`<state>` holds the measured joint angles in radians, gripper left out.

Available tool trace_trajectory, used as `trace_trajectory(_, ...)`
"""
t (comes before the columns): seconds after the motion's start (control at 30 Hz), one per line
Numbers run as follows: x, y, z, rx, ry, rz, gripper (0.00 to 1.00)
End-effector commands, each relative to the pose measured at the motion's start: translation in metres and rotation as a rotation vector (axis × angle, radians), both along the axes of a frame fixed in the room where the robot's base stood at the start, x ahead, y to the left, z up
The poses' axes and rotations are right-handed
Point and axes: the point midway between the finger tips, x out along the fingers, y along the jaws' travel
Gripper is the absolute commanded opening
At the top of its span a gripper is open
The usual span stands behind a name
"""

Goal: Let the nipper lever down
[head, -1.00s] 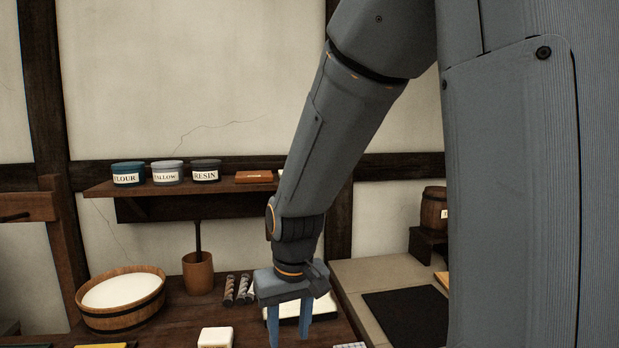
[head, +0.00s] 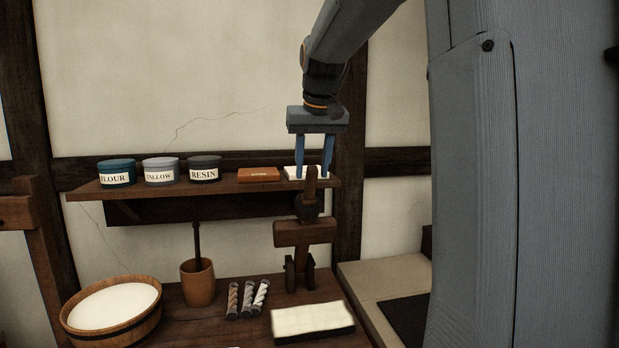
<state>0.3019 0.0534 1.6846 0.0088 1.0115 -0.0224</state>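The nipper is a dark wooden device (head: 305,232) standing at the back right of the bench. Its lever (head: 312,184) points upright, with its top near shelf height. My gripper (head: 313,176) points down over it, fingers apart. In the picture the lever's top shows between the two fingertips. I cannot tell whether either finger touches it or whether they are at the same depth.
A shelf (head: 216,199) behind holds labelled flour (head: 117,173), tallow (head: 162,171) and resin (head: 205,170) tins. On the bench are a wooden tub (head: 112,316), a brown pot (head: 197,284), rope samples (head: 247,299) and a pale slab (head: 313,321).

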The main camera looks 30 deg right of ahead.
Motion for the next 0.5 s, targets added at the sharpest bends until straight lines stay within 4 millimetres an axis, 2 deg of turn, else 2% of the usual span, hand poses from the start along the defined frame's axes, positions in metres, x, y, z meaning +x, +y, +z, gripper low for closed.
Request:
trace_trajectory(0.2,0.01,-0.002,-0.027,0.0,0.002,0.001,0.39)
trace_trajectory(0.5,0.015,-0.003,-0.037,0.0,-0.001,0.002,0.39)
